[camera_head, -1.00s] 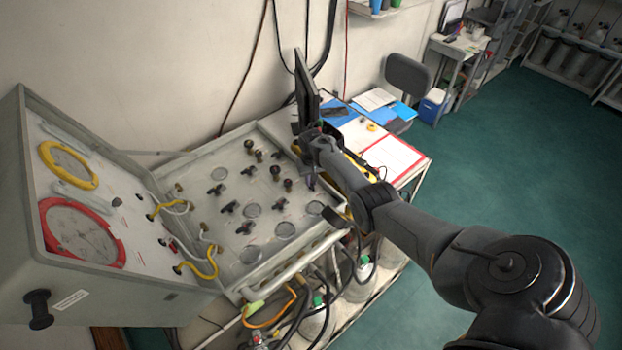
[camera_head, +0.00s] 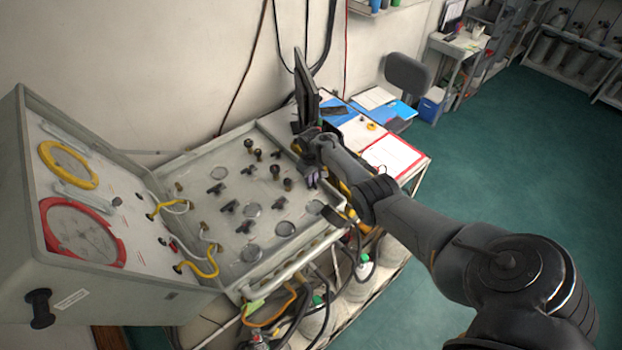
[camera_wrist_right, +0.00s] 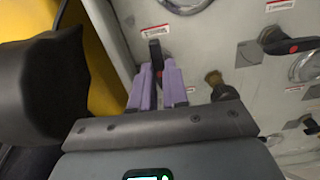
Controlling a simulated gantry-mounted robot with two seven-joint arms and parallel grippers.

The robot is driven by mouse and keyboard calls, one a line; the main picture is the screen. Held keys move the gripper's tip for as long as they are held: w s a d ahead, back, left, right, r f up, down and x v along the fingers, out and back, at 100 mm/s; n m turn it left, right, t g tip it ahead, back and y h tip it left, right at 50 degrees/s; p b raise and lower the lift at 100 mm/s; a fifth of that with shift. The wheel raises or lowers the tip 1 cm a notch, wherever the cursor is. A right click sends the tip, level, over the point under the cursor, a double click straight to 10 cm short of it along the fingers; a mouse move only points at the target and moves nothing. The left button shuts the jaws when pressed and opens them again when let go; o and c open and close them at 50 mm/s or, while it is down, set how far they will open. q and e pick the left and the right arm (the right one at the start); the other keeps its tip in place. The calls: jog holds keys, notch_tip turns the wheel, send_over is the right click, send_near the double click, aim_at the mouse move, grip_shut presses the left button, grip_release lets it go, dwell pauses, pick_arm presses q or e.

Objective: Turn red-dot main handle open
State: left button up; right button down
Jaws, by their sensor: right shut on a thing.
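The air panel (camera_head: 213,168) is an open grey case with several black handles and round gauges. My right gripper (camera_wrist_right: 157,80) has purple fingers and is shut on a black handle (camera_wrist_right: 155,48) whose tip sticks out past the fingertips. A small bit of red shows on it between the fingers. Another black handle (camera_wrist_right: 293,46) with a red dot shows to the right in the wrist view. In the head view my right gripper (camera_head: 311,178) is low over the panel's right end, and my wrist hides the held handle. My left gripper is not in view.
A brass-stemmed black knob (camera_wrist_right: 222,88) is close to the right of my fingers. The open lid (camera_head: 75,210) with large gauges stands at the left. Green floor at right is clear.

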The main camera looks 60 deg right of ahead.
jog(key=c, duration=1.1)
grip_release()
jog(key=shift+r+p, duration=0.3)
jog(key=shift+r, duration=0.3)
jog(key=shift+r+p, duration=0.8)
jog(key=shift+r, duration=4)
jog(key=shift+s, duration=0.1)
